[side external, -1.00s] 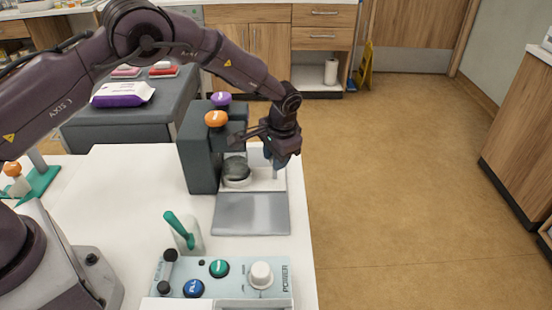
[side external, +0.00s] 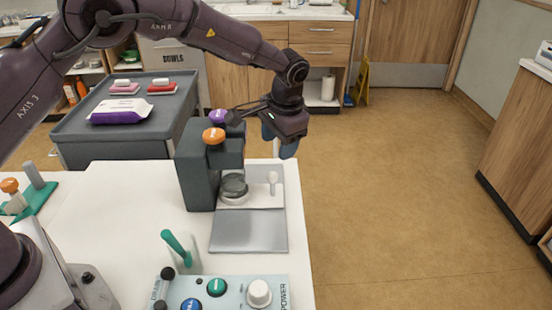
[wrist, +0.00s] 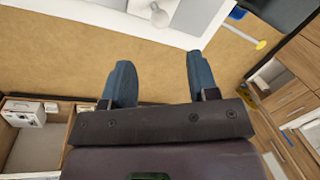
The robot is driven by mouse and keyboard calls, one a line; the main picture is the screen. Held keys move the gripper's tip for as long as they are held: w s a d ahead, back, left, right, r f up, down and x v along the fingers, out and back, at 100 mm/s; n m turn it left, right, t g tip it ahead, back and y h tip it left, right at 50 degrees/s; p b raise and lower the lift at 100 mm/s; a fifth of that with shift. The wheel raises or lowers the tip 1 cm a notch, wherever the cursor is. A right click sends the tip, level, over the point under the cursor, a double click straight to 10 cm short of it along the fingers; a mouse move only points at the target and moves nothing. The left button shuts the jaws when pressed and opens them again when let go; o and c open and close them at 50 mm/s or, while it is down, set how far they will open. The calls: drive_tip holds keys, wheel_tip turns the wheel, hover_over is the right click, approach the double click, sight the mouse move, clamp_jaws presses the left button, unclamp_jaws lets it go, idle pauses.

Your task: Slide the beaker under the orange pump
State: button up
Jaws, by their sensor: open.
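The dark grey dispenser (side external: 197,170) stands on the white table with an orange pump (side external: 213,136) in front and a purple pump (side external: 233,118) behind it. A clear, greyish round beaker (side external: 233,187) sits upright on the white platform at the dispenser's foot. It is below the pump heads; I cannot tell exactly which outlet it is under. My gripper (side external: 282,145) is raised to the right of the dispenser, apart from the beaker, near the table's right edge. In the wrist view my gripper (wrist: 158,68) shows two blue fingers spread with nothing between them.
A white spoon-shaped piece (side external: 272,182) is on the platform right of the beaker. A grey metal plate (side external: 248,231) lies in front. A green-handled item (side external: 176,246) and a control box (side external: 228,292) are nearer. A grey trolley (side external: 130,125) stands behind left. Floor is open beyond the right edge.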

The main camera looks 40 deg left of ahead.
drive_tip(key=r, duration=0.2)
drive_tip(key=shift+d+r, duration=0.3)
drive_tip(key=s+a+r+t, duration=0.1)
drive_tip(key=s+r, duration=0.4)
drive_tip(key=s, duration=0.5)
drive_tip(key=s+a+r+n+t+h, duration=0.1)
drive_tip(key=s+a+r, duration=0.3)
drive_tip(key=s, duration=0.7)
drive_tip(key=s+a+r+n+t+h, duration=0.1)
drive_tip(key=s+a+r+t, duration=0.1)
drive_tip(key=s+r, duration=0.5)
drive_tip(key=s+t, duration=0.1)
drive_tip(key=s, duration=0.2)
drive_tip(key=shift+s+a+r, duration=0.15)
drive_tip(key=shift+s, duration=0.2)
